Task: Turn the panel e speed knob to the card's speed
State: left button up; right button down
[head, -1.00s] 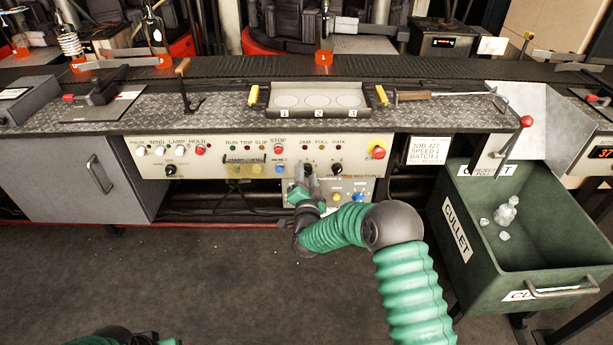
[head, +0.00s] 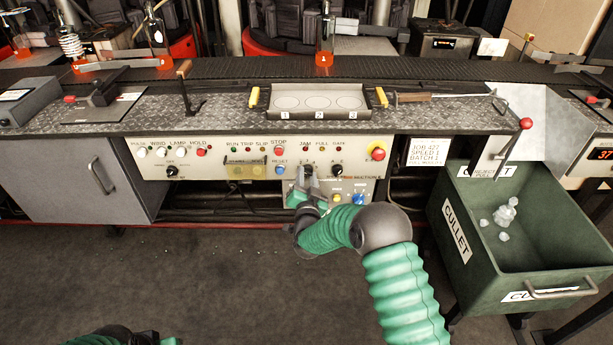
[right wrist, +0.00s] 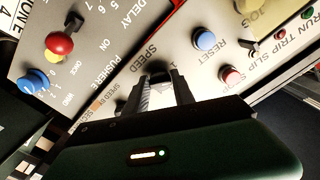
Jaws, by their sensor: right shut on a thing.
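The speed knob (right wrist: 158,72) is dark and sits under the upside-down word SPEED in the right wrist view. My right gripper (right wrist: 162,88) is shut on it, one finger on each side. In the head view the right gripper (head: 308,177) reaches the cream control panel (head: 220,158) from below and mostly covers the knob, so its pointer setting cannot be read. The white card (head: 424,152) right of the panel reads JOB 422, SPEED 1, BATCH 1.
A blue reset button (head: 280,170) and a red stop button (head: 280,150) lie close left of the gripper. Another black knob (head: 338,170) is close right. A red button on yellow (head: 377,152) is farther right. A green cullet bin (head: 462,225) stands at right.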

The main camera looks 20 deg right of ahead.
jog(key=n+p, duration=0.1)
jog(key=n, duration=0.5)
jog(key=shift+d, duration=0.1)
dwell(0.5)
jog(key=c, duration=1.1)
grip_release()
jog(key=shift+o, duration=0.2)
jog(key=shift+s, duration=0.1)
jog(key=p+v, duration=0.3)
jog(key=v, duration=1.3)
jog(key=shift+s, duration=0.3)
